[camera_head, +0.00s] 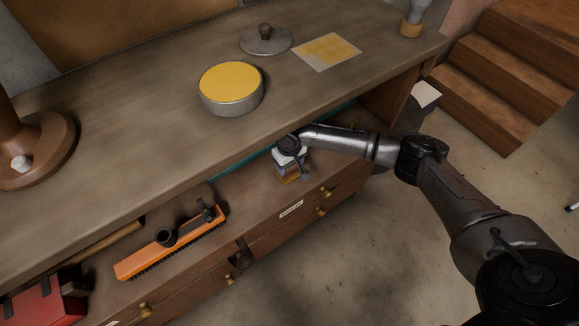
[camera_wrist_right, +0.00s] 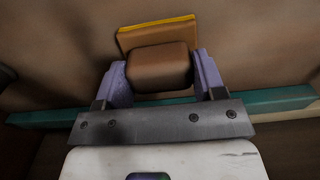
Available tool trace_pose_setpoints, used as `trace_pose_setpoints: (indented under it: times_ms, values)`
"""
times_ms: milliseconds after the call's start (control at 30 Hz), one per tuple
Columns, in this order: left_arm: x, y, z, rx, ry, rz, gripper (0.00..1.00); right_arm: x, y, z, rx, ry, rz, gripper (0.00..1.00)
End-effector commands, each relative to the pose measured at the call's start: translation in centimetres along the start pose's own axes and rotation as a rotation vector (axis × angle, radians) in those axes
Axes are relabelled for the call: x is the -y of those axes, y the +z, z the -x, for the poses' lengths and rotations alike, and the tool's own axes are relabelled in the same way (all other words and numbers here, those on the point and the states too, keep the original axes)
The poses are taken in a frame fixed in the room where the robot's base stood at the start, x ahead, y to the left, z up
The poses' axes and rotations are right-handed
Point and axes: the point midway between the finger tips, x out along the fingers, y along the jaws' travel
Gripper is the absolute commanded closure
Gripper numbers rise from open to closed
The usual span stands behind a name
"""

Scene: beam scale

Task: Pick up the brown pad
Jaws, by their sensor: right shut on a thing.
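My right gripper (camera_wrist_right: 153,82) has its two purple fingers shut on a brown block (camera_wrist_right: 158,68), which I take to be the brown pad. A flat brown piece with a yellow edge (camera_wrist_right: 155,25) shows just behind the block in the right wrist view; I cannot tell whether the two are joined. In the head view my right gripper (camera_head: 290,168) reaches in at the lower shelf, under the front edge of the worktop. A small brown and yellow bit (camera_head: 290,179) shows below its fingers. My left gripper is not in view.
The worktop (camera_head: 150,120) overhangs the lower shelf. A teal strip (camera_head: 240,161) lies near my right gripper. A round yellow-topped tin (camera_head: 231,88), a lid (camera_head: 265,40) and a yellow-patterned sheet (camera_head: 327,51) are above. An orange brush-like tool (camera_head: 172,250) lies left on the shelf.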

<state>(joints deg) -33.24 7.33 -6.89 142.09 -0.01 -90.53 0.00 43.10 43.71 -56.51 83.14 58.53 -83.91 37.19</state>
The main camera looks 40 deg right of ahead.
Motion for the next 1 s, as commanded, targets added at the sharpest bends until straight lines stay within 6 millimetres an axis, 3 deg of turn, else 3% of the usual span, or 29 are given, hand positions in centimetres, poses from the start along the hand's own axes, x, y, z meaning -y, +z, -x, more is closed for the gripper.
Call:
trace_pose_setpoints:
  times_ms: [267,467,1000]
  values:
    - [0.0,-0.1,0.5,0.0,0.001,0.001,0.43,0.0,0.0,1.3,-0.001,-0.001,0.0,0.65]
    - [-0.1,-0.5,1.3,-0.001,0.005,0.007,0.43,0.0,-0.1,4.1,-0.003,-0.002,0.0,0.65]
    - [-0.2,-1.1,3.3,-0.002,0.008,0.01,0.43,0.0,12.9,3.6,0.002,0.0,0.002,0.65]
